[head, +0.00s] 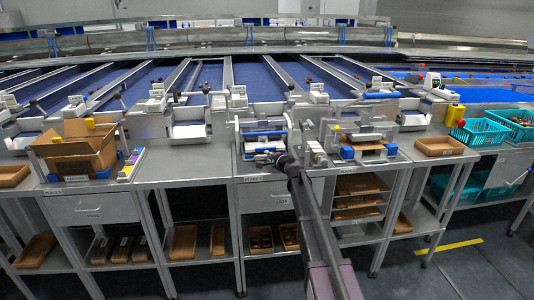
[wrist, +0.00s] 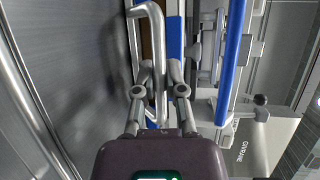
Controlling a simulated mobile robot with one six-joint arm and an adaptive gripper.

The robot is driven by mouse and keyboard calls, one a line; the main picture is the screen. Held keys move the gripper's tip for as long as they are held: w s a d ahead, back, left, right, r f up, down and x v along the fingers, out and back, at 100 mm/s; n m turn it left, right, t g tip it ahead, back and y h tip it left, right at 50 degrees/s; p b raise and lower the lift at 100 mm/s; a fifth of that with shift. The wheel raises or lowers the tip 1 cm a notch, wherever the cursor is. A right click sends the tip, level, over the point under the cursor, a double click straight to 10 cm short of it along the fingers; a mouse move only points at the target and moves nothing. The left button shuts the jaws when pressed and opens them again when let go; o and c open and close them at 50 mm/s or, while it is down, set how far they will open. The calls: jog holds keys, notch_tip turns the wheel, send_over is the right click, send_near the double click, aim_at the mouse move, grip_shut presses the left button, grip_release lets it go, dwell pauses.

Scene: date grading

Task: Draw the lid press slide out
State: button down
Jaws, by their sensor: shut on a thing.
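The lid press station (head: 262,132) stands on the middle bench in the head view, with blue bars and a grey frame. My gripper (head: 268,158) is at its front edge. In the wrist view, my gripper (wrist: 158,72) has its two fingers closed on a bent grey metal handle (wrist: 157,35), which appears to belong to the slide. The handle runs down between the fingers towards my palm. A blue bar (wrist: 234,50) and grey fittings lie to the right of it. The slide's body is mostly hidden, and how far out it sits cannot be told.
To the left stands an open cardboard box (head: 75,150); to the right is another station with a carton (head: 368,142). Teal crates (head: 480,132) stand at the far right. Brown trays fill the lower shelves. The floor in front (head: 430,275) is clear.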

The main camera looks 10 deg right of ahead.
jog(key=s, duration=1.2)
jog(key=shift+f, duration=0.1)
jog(key=c, duration=0.7)
grip_release()
jog(key=shift+w, duration=0.1)
